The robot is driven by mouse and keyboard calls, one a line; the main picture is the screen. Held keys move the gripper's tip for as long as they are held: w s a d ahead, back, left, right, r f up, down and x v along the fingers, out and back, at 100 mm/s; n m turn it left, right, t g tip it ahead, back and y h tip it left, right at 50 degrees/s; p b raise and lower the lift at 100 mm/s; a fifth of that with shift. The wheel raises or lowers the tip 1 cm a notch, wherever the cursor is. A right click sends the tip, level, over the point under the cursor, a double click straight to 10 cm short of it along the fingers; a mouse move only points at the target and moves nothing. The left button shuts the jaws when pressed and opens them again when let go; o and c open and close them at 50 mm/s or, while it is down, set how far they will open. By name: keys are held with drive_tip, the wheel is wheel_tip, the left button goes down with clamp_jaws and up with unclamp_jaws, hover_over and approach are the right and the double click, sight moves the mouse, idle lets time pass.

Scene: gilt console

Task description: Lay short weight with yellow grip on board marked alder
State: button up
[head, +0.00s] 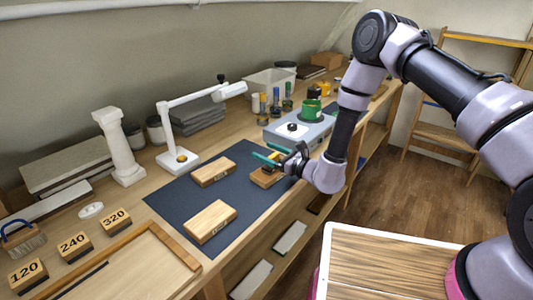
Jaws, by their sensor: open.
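Three light wooden boards lie on a dark mat (168,200): one at the front (209,218), one at the back left (212,172) and one at the right (264,178). Their front edges carry small dark lettering too small to read, so I cannot tell which is marked alder. A small yellow and dark thing (275,158), perhaps the weight with the yellow grip, shows at the right board, partly hidden by my gripper; I cannot tell whether it rests there. My gripper (271,153) is open, its teal fingers to either side of the yellow part.
A white lamp (180,158) and a white column (119,150) stand behind the mat. A grey box (300,130) bearing a green container (312,111) is at the right. Blocks marked 120, 240 and 320 (116,221) are at the left. The mat's front left is bare.

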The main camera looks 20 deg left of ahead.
drive_tip(key=v, duration=1.2)
drive_tip(key=shift+f, duration=0.1)
drive_tip(key=s+d+r+n+g+h, duration=0.1)
drive_tip(key=s+d+r+n+g, duration=0.2)
drive_tip(key=r+n+g, duration=0.7)
drive_tip(key=s+d+r+n+g, duration=0.1)
drive_tip(key=s+d+r+n, duration=0.2)
drive_tip(key=r, duration=1.3)
drive_tip(key=s+d+r+n+t+h, duration=0.1)
drive_tip(key=s+d+r+t+h, duration=0.1)
drive_tip(key=d, duration=0.7)
drive_tip(key=s+d+r+n+t+h, duration=0.2)
drive_tip(key=d+r+t+h, duration=0.3)
drive_tip(key=d, duration=0.5)
drive_tip(key=s+d+r+n+t+h, duration=0.2)
drive_tip(key=s+d+r+t+h, duration=0.2)
drive_tip(key=d, duration=0.5)
wheel_tip(320, 180, up, 4)
drive_tip(key=h, duration=0.2)
drive_tip(key=shift+d+h, duration=0.3)
drive_tip(key=shift+d, duration=0.1)
drive_tip(key=shift+f, duration=0.1)
